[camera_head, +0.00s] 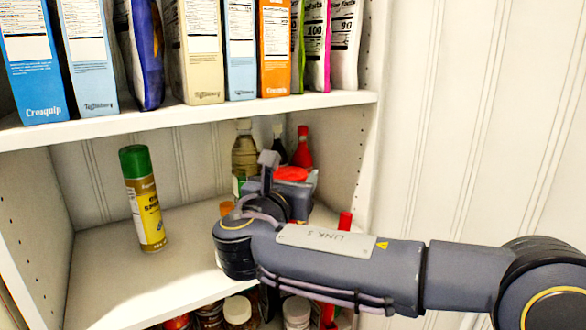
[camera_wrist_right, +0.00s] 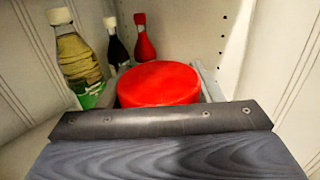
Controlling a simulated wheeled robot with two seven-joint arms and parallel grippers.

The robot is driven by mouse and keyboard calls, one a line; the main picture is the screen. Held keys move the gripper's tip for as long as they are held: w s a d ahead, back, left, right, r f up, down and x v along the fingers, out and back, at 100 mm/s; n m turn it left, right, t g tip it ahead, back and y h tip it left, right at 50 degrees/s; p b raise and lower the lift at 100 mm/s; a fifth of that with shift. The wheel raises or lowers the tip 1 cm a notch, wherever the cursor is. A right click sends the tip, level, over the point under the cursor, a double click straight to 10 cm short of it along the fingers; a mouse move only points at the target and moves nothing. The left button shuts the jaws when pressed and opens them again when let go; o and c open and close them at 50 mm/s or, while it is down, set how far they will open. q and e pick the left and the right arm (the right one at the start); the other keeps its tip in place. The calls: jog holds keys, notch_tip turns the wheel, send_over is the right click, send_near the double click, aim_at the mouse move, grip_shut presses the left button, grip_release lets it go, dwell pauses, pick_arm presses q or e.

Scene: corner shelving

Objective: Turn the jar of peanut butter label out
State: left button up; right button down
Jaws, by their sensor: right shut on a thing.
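A jar with a wide red lid (camera_head: 291,174), which I take to be the peanut butter, is on the middle shelf near the right wall. Its lid (camera_wrist_right: 158,84) fills the middle of the right wrist view. My right gripper (camera_head: 288,178) is shut on the jar, with a finger on either side below the lid. The jar's body and label are hidden behind the gripper and arm, so I cannot tell which way the label faces. The jar looks upright. My left gripper is not in view.
Bottles stand behind the jar: a yellowish one (camera_head: 245,155), a dark one (camera_head: 279,146) and a red one (camera_head: 303,148). A green-capped spray can (camera_head: 144,200) stands at left, with bare shelf (camera_head: 105,272) around it. Boxes fill the shelf above; jars stand below.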

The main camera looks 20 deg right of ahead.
jog(key=w+d+f+m+g+h, duration=0.3)
jog(key=w+f, duration=0.1)
jog(key=f, duration=0.2)
jog(key=shift+d+f+g+p, duration=0.2)
jog(key=shift+d+g+p, duration=0.15)
jog(key=shift+g+p, duration=0.05)
dwell(0.3)
jog(key=shift+c, duration=2.1)
grip_release()
jog(key=shift+o, duration=0.3)
jog(key=shift+f, duration=0.1)
